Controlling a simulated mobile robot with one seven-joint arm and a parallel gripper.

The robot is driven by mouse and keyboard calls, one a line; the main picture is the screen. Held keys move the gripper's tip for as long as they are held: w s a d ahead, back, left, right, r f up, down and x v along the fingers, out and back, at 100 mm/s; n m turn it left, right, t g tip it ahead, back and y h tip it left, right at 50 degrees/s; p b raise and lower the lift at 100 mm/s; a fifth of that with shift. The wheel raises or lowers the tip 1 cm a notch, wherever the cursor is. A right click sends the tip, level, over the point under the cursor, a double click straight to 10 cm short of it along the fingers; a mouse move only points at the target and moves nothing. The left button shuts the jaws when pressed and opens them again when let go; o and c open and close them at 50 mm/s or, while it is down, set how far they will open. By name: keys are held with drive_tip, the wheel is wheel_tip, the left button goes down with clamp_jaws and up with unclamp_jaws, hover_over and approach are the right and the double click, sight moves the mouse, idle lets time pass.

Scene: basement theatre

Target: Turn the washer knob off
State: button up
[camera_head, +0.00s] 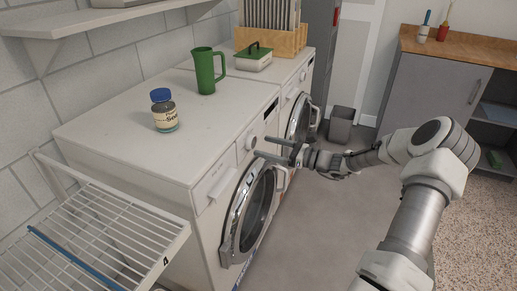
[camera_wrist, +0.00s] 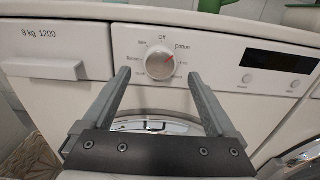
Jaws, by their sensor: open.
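The washer (camera_head: 215,200) is the nearer of two white front-loaders in the head view. Its round knob (camera_wrist: 160,64) is in the upper middle of the wrist view, on the front panel. A red mark on the knob points to the upper right, towards "Cotton"; "Off" is printed straight above the knob. My gripper (camera_head: 261,147) is at the washer's front panel in the head view. In the wrist view, my gripper (camera_wrist: 156,78) is open, its fingers to the left and right of the knob. The knob (camera_head: 250,142) shows small in the head view.
A drawer (camera_wrist: 48,68) is left of the knob and a dark display (camera_wrist: 281,60) right of it. The washer's round door (camera_head: 235,220) is below. A white drying rack (camera_head: 100,235) is at front left.

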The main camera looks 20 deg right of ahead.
sight(254, 143)
drive_tip(key=shift+b+x, duration=0.3)
drive_tip(key=shift+x, duration=1.4)
drive_tip(key=c, duration=1.4)
drive_tip(key=shift+o, duration=0.2)
drive_tip(key=shift+n, duration=0.3)
drive_tip(key=n, duration=0.3)
drive_tip(key=shift+n, duration=0.3)
drive_tip(key=shift+d+n, duration=0.1)
drive_tip(key=shift+n, duration=2.2)
